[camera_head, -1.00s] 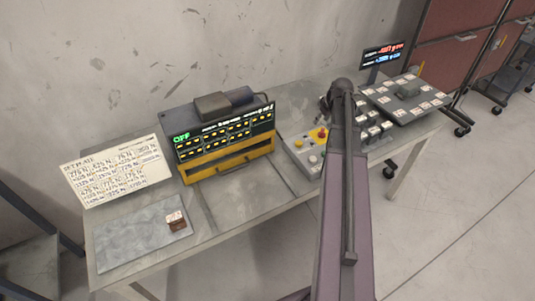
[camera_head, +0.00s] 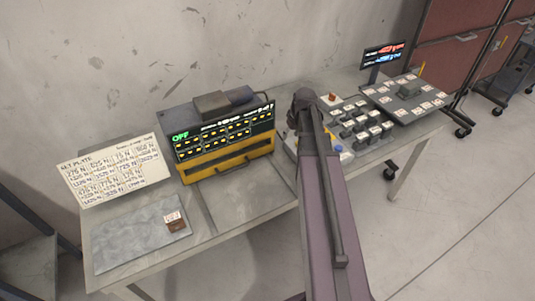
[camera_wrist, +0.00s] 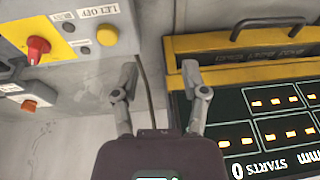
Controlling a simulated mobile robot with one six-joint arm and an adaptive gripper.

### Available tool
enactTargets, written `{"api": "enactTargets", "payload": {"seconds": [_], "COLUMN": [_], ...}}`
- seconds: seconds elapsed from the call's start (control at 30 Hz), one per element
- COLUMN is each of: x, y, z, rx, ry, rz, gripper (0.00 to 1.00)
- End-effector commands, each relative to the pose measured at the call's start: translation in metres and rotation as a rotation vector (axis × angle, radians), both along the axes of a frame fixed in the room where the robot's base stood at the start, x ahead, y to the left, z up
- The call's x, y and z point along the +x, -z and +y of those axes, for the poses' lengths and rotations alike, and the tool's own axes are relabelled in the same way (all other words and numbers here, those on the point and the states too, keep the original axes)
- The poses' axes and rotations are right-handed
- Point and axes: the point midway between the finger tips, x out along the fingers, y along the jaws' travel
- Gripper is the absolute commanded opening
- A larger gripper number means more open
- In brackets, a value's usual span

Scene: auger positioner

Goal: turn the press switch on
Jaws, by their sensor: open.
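The press (camera_head: 225,140) is a dark box with a yellow front and a lit display reading OFF in the head view. Its display and yellow front (camera_wrist: 265,45) fill the right of the wrist view, upside down. A grey control box (camera_wrist: 85,65) at the wrist view's upper left carries a red rotary knob (camera_wrist: 38,48) on a yellow plate and a round yellow button (camera_wrist: 107,35). My gripper (camera_wrist: 159,75) is open and empty, right of and below the knob in that view, apart from it. In the head view my arm hides the gripper and most of the control box.
A keypad block (camera_head: 365,125) and a plate with labelled tiles (camera_head: 405,97) lie right of my arm. A white label board (camera_head: 115,170) and a grey slab with a small brown block (camera_head: 175,222) lie at the left. The table front between is clear.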

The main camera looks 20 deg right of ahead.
Motion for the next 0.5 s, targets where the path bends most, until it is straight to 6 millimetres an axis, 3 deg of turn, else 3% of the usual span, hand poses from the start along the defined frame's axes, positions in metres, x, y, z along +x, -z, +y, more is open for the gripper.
{"api": "enactTargets", "payload": {"seconds": [0.5], "x": [-0.019], "y": [0.013], "z": [0.071], "rx": [-0.002], "ry": [0.006], "rz": [0.066], "gripper": [0.57]}}
